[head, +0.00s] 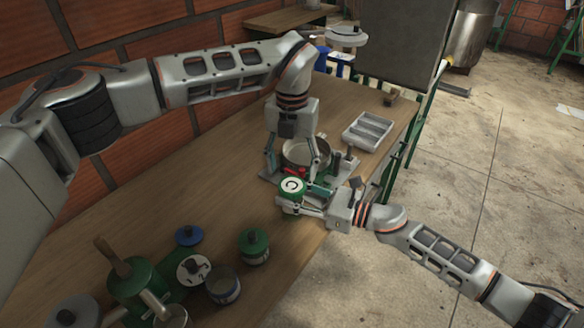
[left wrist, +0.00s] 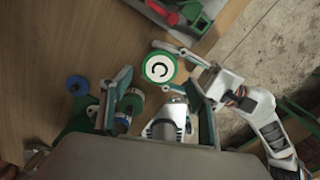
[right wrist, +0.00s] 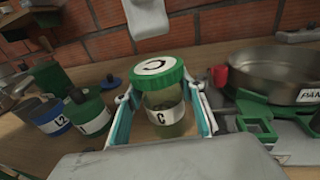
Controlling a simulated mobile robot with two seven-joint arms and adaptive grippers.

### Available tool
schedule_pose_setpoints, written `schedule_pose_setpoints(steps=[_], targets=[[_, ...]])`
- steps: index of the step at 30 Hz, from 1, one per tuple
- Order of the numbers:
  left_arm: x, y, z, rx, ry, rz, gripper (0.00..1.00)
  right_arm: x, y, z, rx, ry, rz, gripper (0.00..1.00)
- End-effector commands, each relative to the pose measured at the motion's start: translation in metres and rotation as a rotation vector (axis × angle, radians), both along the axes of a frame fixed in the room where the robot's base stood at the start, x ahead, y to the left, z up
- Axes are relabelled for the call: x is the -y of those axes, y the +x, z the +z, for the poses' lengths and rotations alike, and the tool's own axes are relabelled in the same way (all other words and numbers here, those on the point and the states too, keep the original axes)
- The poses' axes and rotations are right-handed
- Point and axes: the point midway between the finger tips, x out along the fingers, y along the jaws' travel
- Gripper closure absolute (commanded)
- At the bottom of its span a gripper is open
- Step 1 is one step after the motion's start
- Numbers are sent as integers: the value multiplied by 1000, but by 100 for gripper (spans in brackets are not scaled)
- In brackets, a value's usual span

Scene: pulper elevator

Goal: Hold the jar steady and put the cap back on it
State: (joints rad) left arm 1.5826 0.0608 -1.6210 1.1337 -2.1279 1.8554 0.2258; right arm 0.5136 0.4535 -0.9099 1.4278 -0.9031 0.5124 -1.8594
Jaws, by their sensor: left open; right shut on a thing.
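The clear jar (right wrist: 165,115), labelled C, stands upright between the fingers of my right gripper (right wrist: 160,98), which is shut on it. The green cap (right wrist: 157,70), with a white top and a black C mark, sits on the jar's mouth and looks slightly tilted; I cannot tell whether it is threaded. In the head view the cap (head: 292,186) hides most of the jar. My left gripper (head: 298,170) is open and empty, pointing down above and just behind the cap. In the left wrist view the cap (left wrist: 159,67) lies just beyond its fingertips, apart from them.
A metal pan (right wrist: 275,70) in a green stand with a red clamp is close behind the jar. A grey divided tray (head: 368,131) lies at the back right. The table middle (head: 170,190) is clear.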

Motion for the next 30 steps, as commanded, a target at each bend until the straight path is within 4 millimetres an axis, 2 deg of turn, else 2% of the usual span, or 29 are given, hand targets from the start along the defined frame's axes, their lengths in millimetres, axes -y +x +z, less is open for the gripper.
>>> schedule_pose_setpoints(steps=[1, 6, 17, 23, 30], targets=[[0, 2, 9, 7, 1, 3, 40, 0, 0, 0, 0, 0, 0, 100], [0, 1, 27, 6, 2, 17, 40, 0, 0, 0, 0, -1, 0, 100], [0, 0, 29, 1, 0, 22, 40, 0, 0, 0, 0, 0, 0, 100], [0, 0, 16, -1, 0, 22, 40, 0, 0, 0, 0, 0, 0, 100], [0, -1, -20, -2, 0, 22, 40, 0, 0, 0, 0, 0, 0, 100]])
